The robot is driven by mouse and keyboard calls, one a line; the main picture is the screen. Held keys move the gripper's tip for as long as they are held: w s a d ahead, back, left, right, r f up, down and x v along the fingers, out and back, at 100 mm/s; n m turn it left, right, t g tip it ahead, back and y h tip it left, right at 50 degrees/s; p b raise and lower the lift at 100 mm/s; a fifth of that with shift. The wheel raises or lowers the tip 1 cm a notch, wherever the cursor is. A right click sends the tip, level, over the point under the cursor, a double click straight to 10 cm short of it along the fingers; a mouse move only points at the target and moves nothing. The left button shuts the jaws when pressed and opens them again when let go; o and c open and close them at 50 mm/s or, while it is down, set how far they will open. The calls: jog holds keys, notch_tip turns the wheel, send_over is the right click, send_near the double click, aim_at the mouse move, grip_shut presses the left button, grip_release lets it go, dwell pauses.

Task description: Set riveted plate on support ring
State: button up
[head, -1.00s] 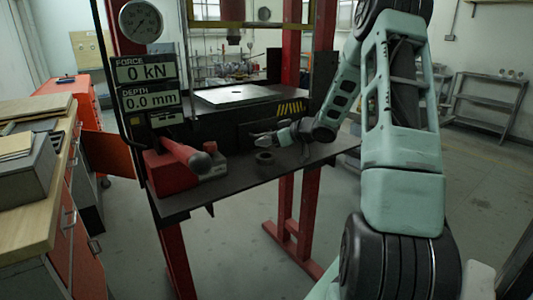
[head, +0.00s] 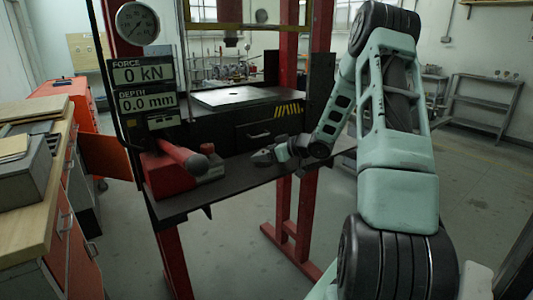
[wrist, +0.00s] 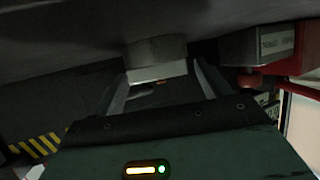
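My gripper (head: 265,157) is low over the shelf in front of the press. In the wrist view my gripper (wrist: 162,80) has its two fingers apart, one on either side of a short grey cylinder (wrist: 157,52), likely the support ring. It stands on the shelf, and I cannot tell whether the fingers touch it. In the head view the gripper hides most of it.
A red-and-grey box (wrist: 262,45) is close by in the wrist view. The press frame and a drawer front (head: 258,135) stand behind.

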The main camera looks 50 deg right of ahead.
jog(key=shift+r, duration=0.1)
jog(key=shift+s+d+r, duration=0.1)
jog(key=shift+s+r, duration=0.05)
jog(key=shift+s, duration=0.05)
jog(key=v, duration=1.1)
jog(key=shift+s, duration=0.25)
jog(key=shift+r, duration=0.15)
